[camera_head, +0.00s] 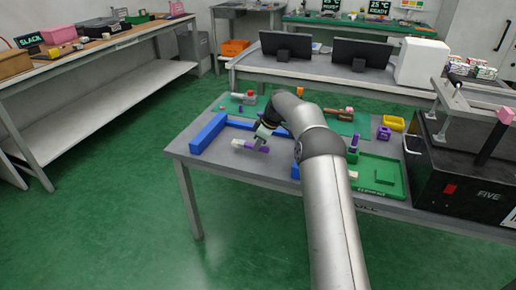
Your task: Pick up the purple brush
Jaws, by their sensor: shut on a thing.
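The purple brush (263,149) lies low over the grey table, inside the blue edging. A pale part at its left end seems to belong to it. My gripper (258,142) reaches down from the right and is shut on the brush. The fingertips are small in this view, so I cannot tell whether the brush touches the table or is just above it.
A long blue bar (208,133) stands left of the brush. A green tray (378,178) is at the right front, with a yellow bin (394,123) behind it. A black box (455,170) stands at the right. The table's front left is clear.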

